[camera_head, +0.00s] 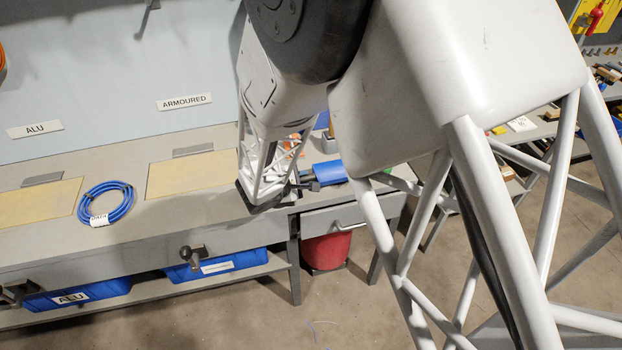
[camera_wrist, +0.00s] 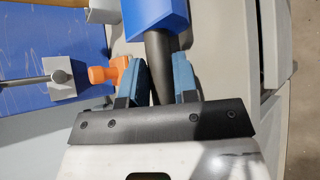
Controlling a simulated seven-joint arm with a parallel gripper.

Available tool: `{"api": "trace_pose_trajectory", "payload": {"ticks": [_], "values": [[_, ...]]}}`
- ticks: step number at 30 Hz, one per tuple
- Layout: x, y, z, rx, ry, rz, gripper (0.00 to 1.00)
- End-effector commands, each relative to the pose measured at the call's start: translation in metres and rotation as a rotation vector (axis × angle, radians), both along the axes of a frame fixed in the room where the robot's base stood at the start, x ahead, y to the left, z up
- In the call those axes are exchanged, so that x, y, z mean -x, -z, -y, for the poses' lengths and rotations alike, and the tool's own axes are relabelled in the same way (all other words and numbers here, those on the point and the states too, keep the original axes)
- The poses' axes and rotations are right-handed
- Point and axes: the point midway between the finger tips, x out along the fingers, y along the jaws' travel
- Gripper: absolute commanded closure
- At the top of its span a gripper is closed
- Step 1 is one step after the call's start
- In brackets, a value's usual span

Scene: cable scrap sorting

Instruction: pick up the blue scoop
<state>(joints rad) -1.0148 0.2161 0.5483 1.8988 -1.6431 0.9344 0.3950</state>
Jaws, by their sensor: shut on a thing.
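The blue scoop (camera_wrist: 157,15) shows in the wrist view as a blue body with a dark round handle. My gripper (camera_wrist: 160,75) is shut on that dark handle, with one blue-grey finger on each side of it. In the head view the blue scoop (camera_head: 330,172) lies at the right end of the workbench, beside the end of my arm. My gripper (camera_head: 305,184) is mostly hidden there by my arm. I cannot tell whether the scoop touches the bench.
An orange-handled tool (camera_wrist: 105,74) lies close left of my gripper, by a blue panel (camera_wrist: 60,50). A coiled blue cable (camera_head: 107,203) lies on the workbench (camera_head: 150,228) at left. Blue bins (camera_head: 215,264) sit below, and a red bucket (camera_head: 326,250) stands under the drawer.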

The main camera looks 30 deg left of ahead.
Motion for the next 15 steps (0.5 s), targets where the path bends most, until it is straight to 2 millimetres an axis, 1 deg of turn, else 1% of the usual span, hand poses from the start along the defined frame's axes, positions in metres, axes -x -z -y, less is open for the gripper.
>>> {"api": "trace_pose_trajectory", "payload": {"ticks": [8,11,15], "values": [[0.000,-0.018,0.000,-0.002,0.000,0.002,1.00],[0.000,-0.029,0.000,-0.003,0.001,0.002,1.00],[0.000,-0.048,0.000,-0.003,0.001,0.002,1.00]]}}
